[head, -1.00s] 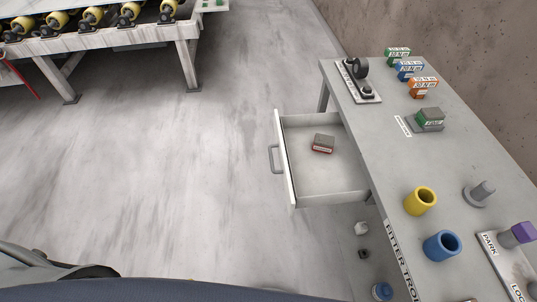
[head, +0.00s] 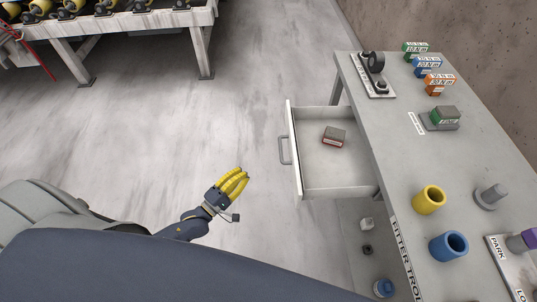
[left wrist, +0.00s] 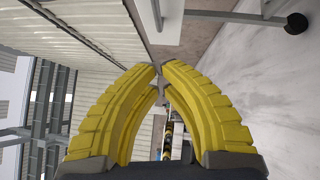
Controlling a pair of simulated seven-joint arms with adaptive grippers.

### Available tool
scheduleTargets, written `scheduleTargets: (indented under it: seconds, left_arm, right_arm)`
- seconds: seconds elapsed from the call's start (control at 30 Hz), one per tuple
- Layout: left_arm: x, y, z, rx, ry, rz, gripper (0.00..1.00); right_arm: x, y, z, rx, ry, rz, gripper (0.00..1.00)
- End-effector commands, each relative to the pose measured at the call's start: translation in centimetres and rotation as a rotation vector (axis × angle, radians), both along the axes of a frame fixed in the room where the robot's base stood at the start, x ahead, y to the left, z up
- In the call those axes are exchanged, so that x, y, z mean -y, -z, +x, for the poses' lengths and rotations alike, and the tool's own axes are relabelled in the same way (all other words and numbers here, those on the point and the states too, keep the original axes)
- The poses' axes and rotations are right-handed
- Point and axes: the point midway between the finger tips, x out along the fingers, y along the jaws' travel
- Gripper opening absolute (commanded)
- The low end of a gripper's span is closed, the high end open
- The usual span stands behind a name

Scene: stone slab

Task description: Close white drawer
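The white drawer (head: 294,160) stands pulled out from the left side of the grey workbench (head: 400,140) in the head view. Its grey bar handle (head: 284,151) is on the front panel, facing left. A small grey and red box (head: 333,136) lies inside the drawer. My left gripper (head: 243,175), with yellow fingers, is left of and nearer than the drawer front, apart from it. In the left wrist view its fingertips (left wrist: 160,68) meet, with nothing visible between them. My right gripper is in neither view.
On the bench are a yellow cup (head: 429,200), a blue cup (head: 448,246) and several coloured boxes (head: 438,84). A conveyor-like table (head: 120,32) stands at the back left. The floor (head: 190,130) left of the drawer is clear.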

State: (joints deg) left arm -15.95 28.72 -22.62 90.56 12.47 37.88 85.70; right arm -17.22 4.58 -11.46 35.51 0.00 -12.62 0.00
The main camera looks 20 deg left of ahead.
Motion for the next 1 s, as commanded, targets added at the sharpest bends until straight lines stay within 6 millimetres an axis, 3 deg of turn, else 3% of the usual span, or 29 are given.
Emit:
scheduleTargets:
  seconds: [0.27, 0.7, 1.0]
  left_arm:
    - [0.9, -0.4, 2.5, -0.003, 0.001, -0.016, 0.00]
    - [3.7, -1.4, 9.4, -0.004, 0.002, -0.012, 0.00]
    - [6.5, -1.8, 10.5, -0.006, 0.001, -0.013, 0.00]
  right_arm:
    - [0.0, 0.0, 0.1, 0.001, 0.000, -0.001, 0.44]
    - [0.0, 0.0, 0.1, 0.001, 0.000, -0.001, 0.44]
    - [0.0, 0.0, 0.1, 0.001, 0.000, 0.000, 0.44]
